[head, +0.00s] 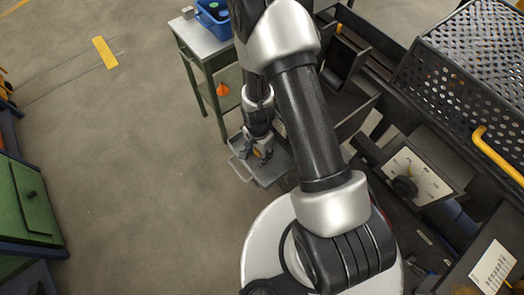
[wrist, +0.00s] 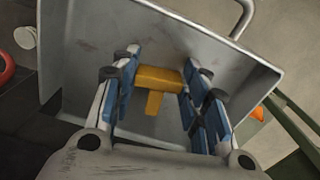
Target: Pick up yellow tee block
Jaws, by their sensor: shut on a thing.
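The yellow tee block (wrist: 158,79) shows in the wrist view between the two blue-padded fingers of my gripper (wrist: 160,90). Its crossbar spans the gap between the pads, and its stem points toward the bottom of the picture. My gripper is shut on the block, over a grey metal tray (wrist: 85,40). I cannot tell whether the block touches the tray floor. In the head view my gripper (head: 256,156) points down at the grey tray (head: 268,175), and the block is hidden there.
A table (head: 202,40) with a blue bin (head: 214,20) stands behind the tray. An orange object (head: 222,89) sits on its lower shelf. Dark racks and a perforated black panel (head: 470,60) are at the right. A green cabinet (head: 28,200) is at the left; the floor between is clear.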

